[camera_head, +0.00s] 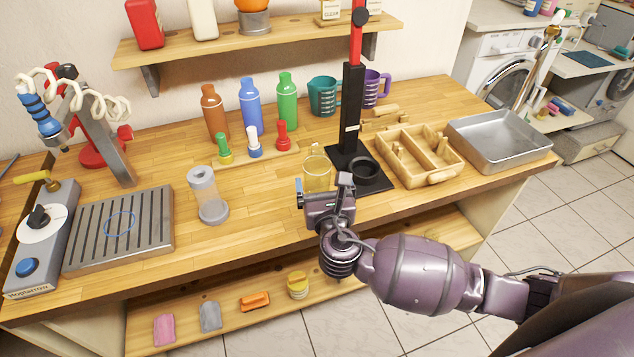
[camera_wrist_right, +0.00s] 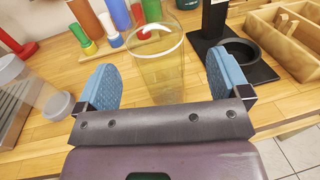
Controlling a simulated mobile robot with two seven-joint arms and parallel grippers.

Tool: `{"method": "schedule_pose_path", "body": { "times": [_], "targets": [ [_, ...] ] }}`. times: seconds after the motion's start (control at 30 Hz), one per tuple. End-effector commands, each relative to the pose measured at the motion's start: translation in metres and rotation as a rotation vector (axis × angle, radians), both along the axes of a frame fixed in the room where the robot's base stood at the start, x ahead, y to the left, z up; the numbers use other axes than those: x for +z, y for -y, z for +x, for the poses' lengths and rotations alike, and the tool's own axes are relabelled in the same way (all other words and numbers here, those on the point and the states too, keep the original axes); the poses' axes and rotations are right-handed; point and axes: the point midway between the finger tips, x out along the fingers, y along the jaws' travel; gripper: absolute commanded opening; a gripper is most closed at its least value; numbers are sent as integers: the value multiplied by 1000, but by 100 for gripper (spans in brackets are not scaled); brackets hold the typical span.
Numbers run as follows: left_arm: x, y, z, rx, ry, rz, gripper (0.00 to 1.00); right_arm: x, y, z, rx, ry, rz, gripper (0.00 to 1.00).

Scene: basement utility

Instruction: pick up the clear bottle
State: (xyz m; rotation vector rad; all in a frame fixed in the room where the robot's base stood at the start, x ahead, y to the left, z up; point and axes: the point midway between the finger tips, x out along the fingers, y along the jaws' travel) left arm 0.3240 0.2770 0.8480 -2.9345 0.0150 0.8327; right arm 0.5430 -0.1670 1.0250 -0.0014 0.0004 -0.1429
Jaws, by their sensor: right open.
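A clear, yellow-tinted, open-topped vessel (camera_head: 317,168) stands upright on the wooden counter. In the right wrist view this vessel (camera_wrist_right: 158,62) shows between and just beyond the two blue finger pads. My right gripper (camera_head: 321,186) is open and empty at its near side; I cannot tell whether the pads touch it. A second clear, cylindrical container (camera_head: 208,196) with a greyish top and base stands upright further left, apart from the gripper. It shows partly at the left edge of the wrist view (camera_wrist_right: 35,85). My left gripper is not in view.
A black stand (camera_head: 352,110) with a ring base is close right of the gripper. A wooden divided tray (camera_head: 447,178) and metal pan (camera_head: 480,150) lie farther right. Orange, blue and green bottles (camera_head: 250,107) stand behind. The slatted grey plate (camera_head: 120,228) is at left.

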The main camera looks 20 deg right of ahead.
Motion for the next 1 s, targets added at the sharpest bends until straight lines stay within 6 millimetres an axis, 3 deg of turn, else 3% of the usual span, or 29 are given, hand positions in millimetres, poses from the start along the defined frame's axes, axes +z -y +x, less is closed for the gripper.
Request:
{"method": "schedule_pose_path", "body": {
  "times": [0.4, 0.73, 1.0],
  "targets": [
    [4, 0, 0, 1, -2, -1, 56, 1, 2, 47, 0, 0, 0, 94],
    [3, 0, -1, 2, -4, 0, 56, 0, 3, 52, 1, 0, 1, 94],
    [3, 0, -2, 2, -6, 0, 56, 0, 3, 52, 1, 0, 1, 53]
  ]
}}
